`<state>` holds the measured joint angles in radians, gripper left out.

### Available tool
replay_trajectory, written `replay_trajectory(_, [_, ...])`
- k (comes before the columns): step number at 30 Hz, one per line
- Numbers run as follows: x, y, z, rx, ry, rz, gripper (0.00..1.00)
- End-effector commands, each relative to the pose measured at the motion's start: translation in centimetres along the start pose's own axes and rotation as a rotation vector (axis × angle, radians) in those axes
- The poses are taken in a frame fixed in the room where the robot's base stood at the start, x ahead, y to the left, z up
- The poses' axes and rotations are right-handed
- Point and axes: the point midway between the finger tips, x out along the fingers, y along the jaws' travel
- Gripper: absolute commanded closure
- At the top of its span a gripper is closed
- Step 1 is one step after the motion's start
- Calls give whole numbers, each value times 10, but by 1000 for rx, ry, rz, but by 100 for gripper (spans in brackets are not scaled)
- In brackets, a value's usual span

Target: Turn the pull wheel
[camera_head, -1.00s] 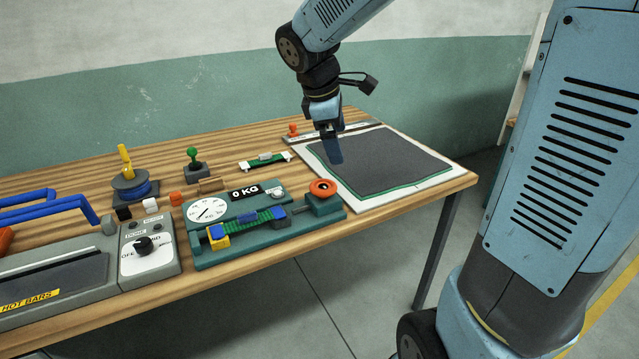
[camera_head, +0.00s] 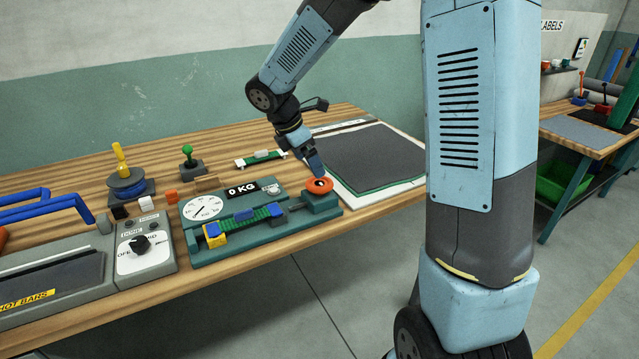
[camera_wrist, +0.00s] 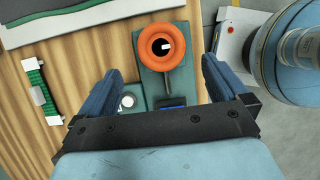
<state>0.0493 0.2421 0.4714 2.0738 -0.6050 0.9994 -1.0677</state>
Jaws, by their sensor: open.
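The orange pull wheel (camera_head: 319,185) sits on the right end of the teal pull tester (camera_head: 235,247), with a dark hub in its middle. In the wrist view the wheel (camera_wrist: 162,46) lies beyond the fingertips, centred a little left of the gap's middle. My gripper (camera_wrist: 158,75) is open, its two blue fingers spread wide to either side, and nothing is between them at the tips. In the head view my gripper (camera_head: 316,168) points down just above and behind the wheel. I cannot tell whether a finger touches it.
A dial gauge (camera_head: 203,208) and a "0 KG" plate (camera_head: 242,190) are on the tester. A green strip (camera_head: 245,223) lies along it. A hot bar machine (camera_head: 60,285) stands left, a dark net sheet (camera_head: 370,155) lies behind right. The table's front edge is close.

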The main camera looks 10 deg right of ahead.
Motion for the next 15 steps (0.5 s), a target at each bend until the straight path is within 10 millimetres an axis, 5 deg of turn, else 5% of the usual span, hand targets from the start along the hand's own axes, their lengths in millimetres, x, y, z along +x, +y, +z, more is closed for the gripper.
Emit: replay_trajectory(15, [82, 0, 0, 2, 1, -3, 0])
